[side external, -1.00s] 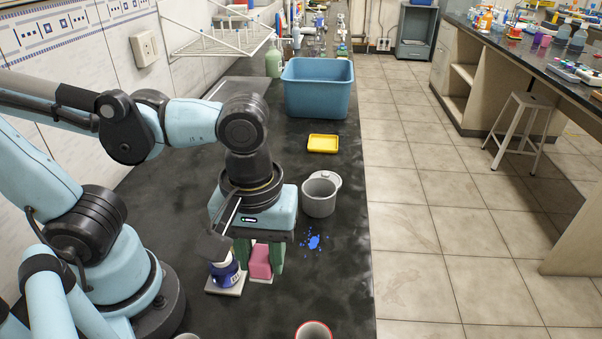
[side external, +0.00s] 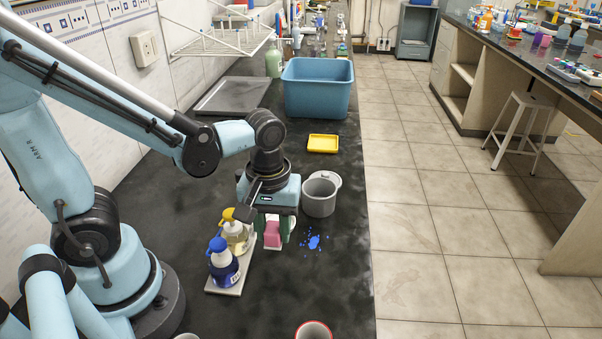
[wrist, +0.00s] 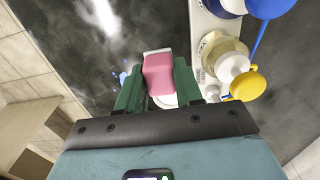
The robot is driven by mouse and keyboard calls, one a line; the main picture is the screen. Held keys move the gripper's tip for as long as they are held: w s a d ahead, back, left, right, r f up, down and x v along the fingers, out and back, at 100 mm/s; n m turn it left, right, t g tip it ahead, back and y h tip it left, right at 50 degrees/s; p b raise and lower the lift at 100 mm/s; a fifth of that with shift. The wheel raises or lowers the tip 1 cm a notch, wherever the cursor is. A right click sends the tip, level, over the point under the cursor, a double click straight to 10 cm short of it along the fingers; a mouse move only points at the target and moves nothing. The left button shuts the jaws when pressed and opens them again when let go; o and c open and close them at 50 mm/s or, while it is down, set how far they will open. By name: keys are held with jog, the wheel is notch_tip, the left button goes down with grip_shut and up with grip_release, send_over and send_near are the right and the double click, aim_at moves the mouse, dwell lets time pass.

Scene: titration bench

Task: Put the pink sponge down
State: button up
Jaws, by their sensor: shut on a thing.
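The pink sponge (side external: 272,234) is between the green fingers of my gripper (side external: 273,238), which is shut on it. In the wrist view the pink sponge (wrist: 158,74) sits between both green fingertips of my gripper (wrist: 158,82), with a pale edge at its far end. A round white thing shows partly behind the sponge in the wrist view. In the side view the sponge is low, close to the dark bench; I cannot tell whether it touches.
A pale tray (side external: 243,272) with a blue-capped bottle (side external: 223,266) and a yellow-capped bottle (side external: 234,232) stands just left of my gripper. A grey pot (side external: 319,197) and blue spilled bits (side external: 314,242) are to the right. A yellow dish (side external: 322,143) and blue tub (side external: 317,90) lie farther back.

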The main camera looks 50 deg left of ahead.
aim_at(274, 242)
jog(key=shift+f, duration=1.95)
jog(key=shift+f, duration=0.15)
jog(key=o, duration=0.9)
jog(key=shift+o, duration=0.2)
jog(key=shift+r, duration=6)
jog(key=shift+w+a+m+t, duration=0.4)
jog(key=shift+a+m+t, duration=0.15)
jog(key=shift+m+t, duration=0.45)
jog(key=shift+w+a+r+m+t, duration=0.2)
jog(key=shift+w+a+m+t, duration=0.3)
jog(key=shift+m+t, duration=0.5)
jog(key=shift+w+a+r+m+t, duration=0.15)
jog(key=shift+w+a+m+t, duration=0.5)
jog(key=shift+m, duration=0.7)
jog(key=shift+w+a+r+m+t, duration=0.2)
jog(key=shift+w+a+m+t, duration=0.15)
jog(key=shift+m+t, duration=0.7)
